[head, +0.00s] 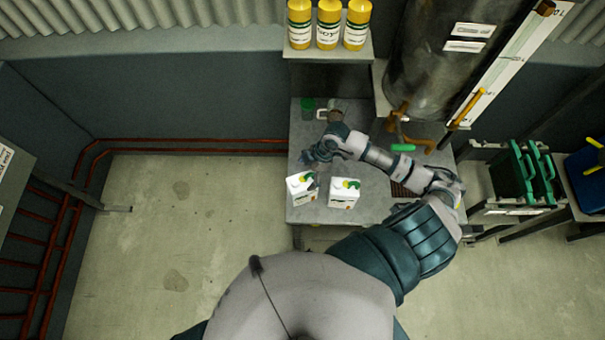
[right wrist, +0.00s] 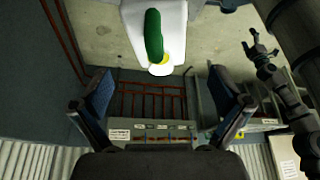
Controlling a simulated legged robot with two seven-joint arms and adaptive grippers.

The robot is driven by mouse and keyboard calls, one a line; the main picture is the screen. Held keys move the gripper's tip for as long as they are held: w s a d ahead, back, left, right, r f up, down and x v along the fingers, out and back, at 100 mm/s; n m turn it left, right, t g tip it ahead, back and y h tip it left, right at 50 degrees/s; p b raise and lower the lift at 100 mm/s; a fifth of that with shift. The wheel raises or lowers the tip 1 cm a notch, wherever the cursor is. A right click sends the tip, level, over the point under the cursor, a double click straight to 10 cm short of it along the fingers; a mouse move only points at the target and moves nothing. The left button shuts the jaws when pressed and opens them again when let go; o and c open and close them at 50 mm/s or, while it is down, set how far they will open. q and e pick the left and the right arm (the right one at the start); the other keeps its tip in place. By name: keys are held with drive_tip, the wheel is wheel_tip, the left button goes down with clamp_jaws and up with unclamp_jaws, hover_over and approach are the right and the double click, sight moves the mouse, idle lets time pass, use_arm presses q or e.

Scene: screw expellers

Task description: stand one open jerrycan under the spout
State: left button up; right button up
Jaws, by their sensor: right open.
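Two white jerrycans with green and yellow tops stand at the table's near left, the left one (head: 302,190) and the right one (head: 343,194). A jerrycan (right wrist: 135,28) with a green handle and yellow neck fills the top middle of the right wrist view, beyond the fingers. My right gripper (head: 313,157) is open and empty, behind the jerrycans; its spread fingers show in the right wrist view (right wrist: 163,105). The brown spout fitting (head: 399,118) is at the tank's foot, with nothing visibly under it. My left gripper (right wrist: 262,46) shows small, fingers apart, in the right wrist view.
A grey table (head: 308,133) holds the jerrycans; a green cup (head: 307,103) stands at its back left. A large metal tank (head: 430,60) is at the back right. Yellow bottles (head: 328,25) stand on a shelf. Green jerrycans (head: 515,175) are on a right-hand rack. The left floor is clear.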

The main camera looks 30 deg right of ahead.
drive_tip(key=p+v, duration=0.4)
drive_tip(key=v, duration=0.2)
drive_tip(key=shift+f, duration=0.1)
idle(0.5)
